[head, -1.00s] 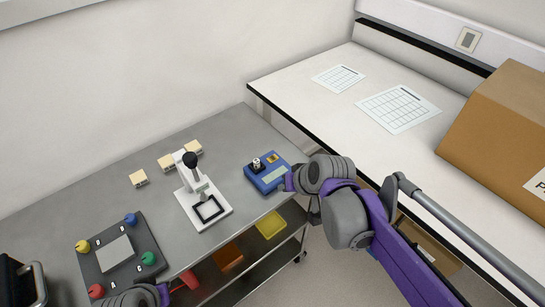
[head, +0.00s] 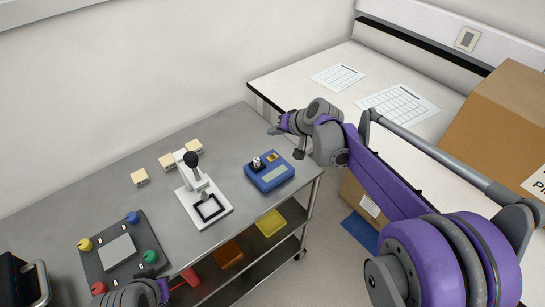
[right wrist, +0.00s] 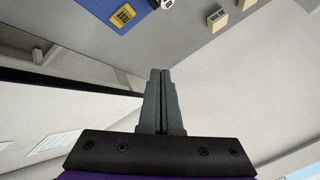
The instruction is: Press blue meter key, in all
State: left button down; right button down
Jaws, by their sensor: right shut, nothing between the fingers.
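The blue meter (head: 279,180) sits on the right end of the grey steel bench, with a pale panel, a black-and-white knob (head: 257,164) and a small yellow key (head: 272,157). In the right wrist view the key (right wrist: 124,16) reads TEST, and the meter (right wrist: 88,6) is cut off by the top edge. My right gripper (head: 272,130) is shut and empty, beyond the meter in the head view and apart from it. Its fingertips (right wrist: 160,72) touch nothing. My left gripper (head: 165,291) is at the bottom edge, partly seen; its fingers are unclear.
A white stand with a black knob (head: 192,159) is left of the meter. Several tan blocks (head: 140,177) lie behind it. A dark panel with coloured knobs (head: 95,268) is at the left. A white counter (head: 300,85) holds printed sheets and a cardboard box (head: 500,125).

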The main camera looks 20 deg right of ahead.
aim_at(274, 159)
pick_arm(q)
jog(key=shift+f, duration=0.1)
